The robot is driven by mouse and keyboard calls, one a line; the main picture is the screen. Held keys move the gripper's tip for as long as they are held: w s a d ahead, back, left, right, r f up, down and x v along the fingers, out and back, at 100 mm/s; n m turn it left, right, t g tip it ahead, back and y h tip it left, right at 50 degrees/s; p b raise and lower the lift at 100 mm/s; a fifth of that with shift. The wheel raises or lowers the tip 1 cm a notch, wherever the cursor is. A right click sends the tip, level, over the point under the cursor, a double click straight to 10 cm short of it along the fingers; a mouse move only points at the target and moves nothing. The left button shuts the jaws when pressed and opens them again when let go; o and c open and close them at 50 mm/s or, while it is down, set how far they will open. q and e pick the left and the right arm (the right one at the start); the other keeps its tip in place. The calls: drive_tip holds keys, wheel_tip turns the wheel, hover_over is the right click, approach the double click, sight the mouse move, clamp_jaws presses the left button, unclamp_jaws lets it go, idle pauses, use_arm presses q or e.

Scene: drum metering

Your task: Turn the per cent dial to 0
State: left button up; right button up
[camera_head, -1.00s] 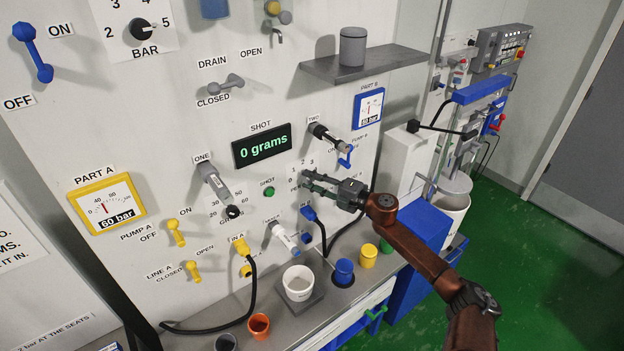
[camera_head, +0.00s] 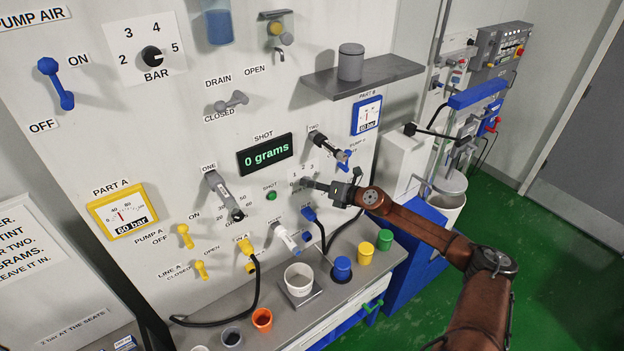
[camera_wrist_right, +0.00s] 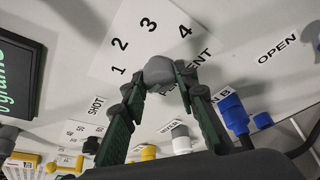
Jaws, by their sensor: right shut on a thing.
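The per cent dial is a dark grey round knob (camera_wrist_right: 158,70) on a white plate (camera_wrist_right: 150,40) marked 1, 2, 3, 4, with the word PER CENT partly covered. In the head view the plate (camera_head: 303,170) is right of the SHOT display, and my gripper covers most of the knob. My right gripper (camera_head: 312,185) reaches in from the right. In the wrist view its two green fingers (camera_wrist_right: 163,82) are shut on the knob, one on each side. The dial's pointer and the 0 mark cannot be made out. My left gripper is out of view.
The display (camera_head: 265,154) reads 0 grams. Lever TWO (camera_head: 328,143) and the blue pump B handle (camera_head: 343,157) are close above the gripper. A blue hose fitting (camera_head: 309,214) is just below. A white cup (camera_head: 298,279) and coloured pots stand on the bench. A shelf (camera_head: 362,76) juts out above.

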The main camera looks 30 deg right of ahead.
drive_tip(key=shift+f+n+h+p, duration=0.1)
drive_tip(key=shift+n+h+p, duration=0.2)
drive_tip(key=shift+n+p, duration=0.3)
drive_tip(key=o, duration=1.1)
drive_tip(key=shift+o, duration=0.2)
drive_tip(key=v, duration=1.2)
